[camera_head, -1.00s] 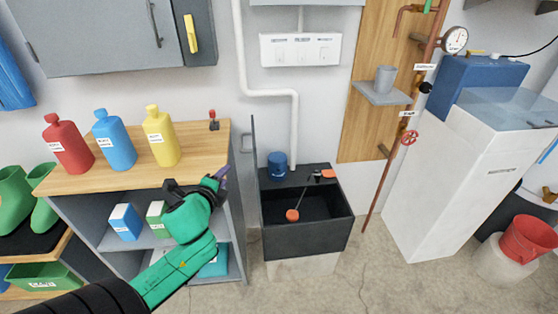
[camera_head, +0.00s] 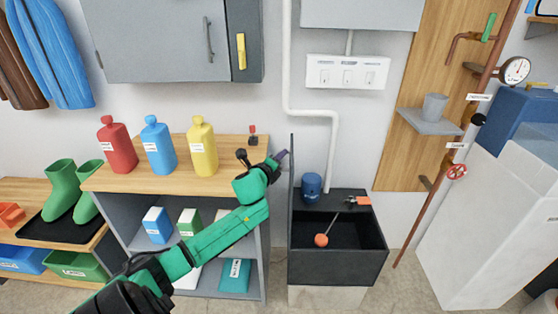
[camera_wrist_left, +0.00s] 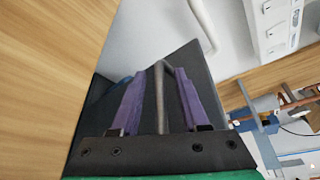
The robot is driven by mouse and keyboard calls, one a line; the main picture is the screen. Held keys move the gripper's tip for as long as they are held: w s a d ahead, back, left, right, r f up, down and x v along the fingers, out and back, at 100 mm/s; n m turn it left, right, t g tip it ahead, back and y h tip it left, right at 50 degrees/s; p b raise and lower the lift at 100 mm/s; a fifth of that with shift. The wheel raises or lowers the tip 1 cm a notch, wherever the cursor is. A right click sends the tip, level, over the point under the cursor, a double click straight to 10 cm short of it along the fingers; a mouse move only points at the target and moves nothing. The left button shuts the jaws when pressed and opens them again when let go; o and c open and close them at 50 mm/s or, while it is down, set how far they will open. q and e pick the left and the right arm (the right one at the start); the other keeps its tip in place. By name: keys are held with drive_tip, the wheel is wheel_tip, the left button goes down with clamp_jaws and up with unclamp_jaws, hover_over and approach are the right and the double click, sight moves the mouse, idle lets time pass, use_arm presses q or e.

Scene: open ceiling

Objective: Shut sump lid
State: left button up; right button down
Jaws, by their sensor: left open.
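The sump (camera_head: 335,268) is a dark open-topped box below the wall pipe, with an orange float (camera_head: 321,240) and a blue pump (camera_head: 311,186) showing. Its dark lid (camera_head: 291,172) stands upright, edge-on, along the sump's left side. My left gripper (camera_head: 283,156) is at the left of the lid near its upper part. In the left wrist view the lid (camera_wrist_left: 192,62) fills the space ahead. Its grey bar handle (camera_wrist_left: 161,95) lies between my two open purple fingers, apparently not clamped. My right gripper is not in view.
A wooden-topped shelf (camera_head: 110,178) with red, blue and yellow bottles stands close left of the lid, under my left arm. A pipe (camera_head: 333,130) runs behind the sump. A white tank (camera_head: 480,230) stands at right.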

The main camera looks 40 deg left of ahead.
use_arm(q)
drive_tip(key=shift+c, duration=0.3)
clamp_jaws()
drive_tip(key=shift+f, duration=0.1)
idle(1.1)
